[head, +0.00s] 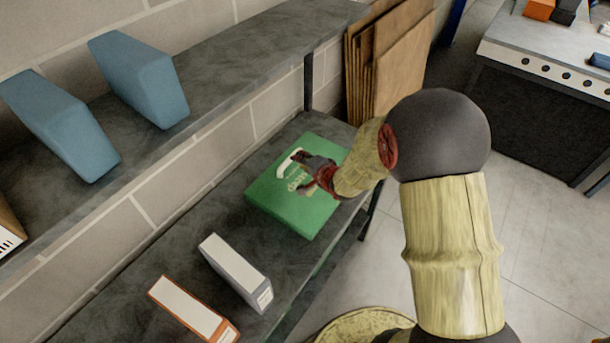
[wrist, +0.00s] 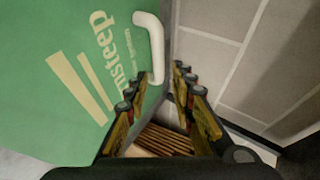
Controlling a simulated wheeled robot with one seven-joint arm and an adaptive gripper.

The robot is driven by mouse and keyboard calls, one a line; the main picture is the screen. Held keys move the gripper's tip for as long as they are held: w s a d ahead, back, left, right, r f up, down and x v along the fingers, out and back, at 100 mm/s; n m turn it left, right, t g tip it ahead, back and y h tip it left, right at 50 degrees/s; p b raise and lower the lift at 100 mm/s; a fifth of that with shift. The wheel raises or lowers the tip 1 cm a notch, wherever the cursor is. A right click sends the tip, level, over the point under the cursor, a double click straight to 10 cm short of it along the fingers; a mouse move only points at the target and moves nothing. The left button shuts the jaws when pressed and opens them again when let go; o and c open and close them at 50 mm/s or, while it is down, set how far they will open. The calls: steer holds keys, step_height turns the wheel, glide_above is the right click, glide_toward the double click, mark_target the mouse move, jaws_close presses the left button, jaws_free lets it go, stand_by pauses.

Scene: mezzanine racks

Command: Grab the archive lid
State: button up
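The archive lid (head: 303,212) is a flat green piece with pale lettering and a white handle (head: 289,162), lying at the far end of the lower shelf. I cannot tell whether anything is under it. My gripper (head: 303,172) is over its top, close to the handle, and hides part of the lettering. In the wrist view the green lid (wrist: 45,75) fills the left side. The curved white handle (wrist: 156,45) runs down toward the gap between my fingertips (wrist: 157,82). The fingers are apart, and I see no contact with the handle.
A white-grey box file (head: 235,268) and an orange-edged one (head: 193,308) stand nearer on the lower shelf (head: 130,290). Two blue boxes (head: 140,78) stand on the upper shelf (head: 225,75). A block wall is behind. Cardboard sheets (head: 390,60) lean beyond the shelf end.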

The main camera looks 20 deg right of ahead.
mark_target(295, 166)
steer(key=shift+b+x, duration=0.3)
steer(key=shift+x, duration=0.55)
steer(key=x, duration=0.1)
steer(key=b+x, duration=0.1)
steer(key=x, duration=0.1)
steer(key=b+x, duration=0.1)
steer(key=x, duration=0.1)
steer(key=shift+d+f, duration=0.25)
steer(key=shift+d, duration=0.05)
steer(key=shift+w+a+f, duration=0.1)
steer(key=shift+w, duration=0.25)
steer(key=c, duration=0.3)
jaws_close()
